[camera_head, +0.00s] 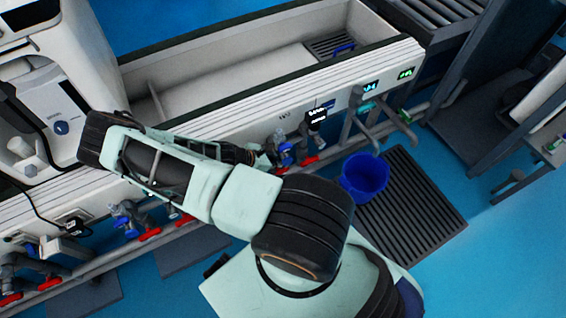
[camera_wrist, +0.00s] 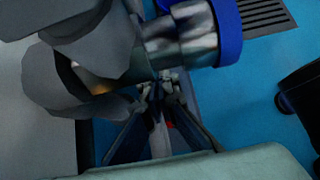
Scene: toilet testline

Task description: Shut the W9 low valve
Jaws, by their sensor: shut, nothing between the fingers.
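In the head view my gripper (camera_head: 262,160) is at the pipe front of the long trough, partly hidden by my arm. It is beside a blue-bodied valve (camera_head: 287,155) with red handles (camera_head: 308,160) near it. In the wrist view my gripper (camera_wrist: 160,82) is shut and empty, its fingertips just under a metal pipe fitting (camera_wrist: 180,38) with a blue ring (camera_wrist: 229,32). A small red patch (camera_wrist: 172,125) shows between the finger links; I cannot tell whether it is the handle. Whether the fingers touch the fitting is unclear. The W9 label is not readable.
A blue bucket (camera_head: 364,177) stands on a dark floor grate (camera_head: 425,205) to the right. More valves (camera_head: 128,218) with red handles line the pipe to the left. The white trough (camera_head: 225,95) runs behind.

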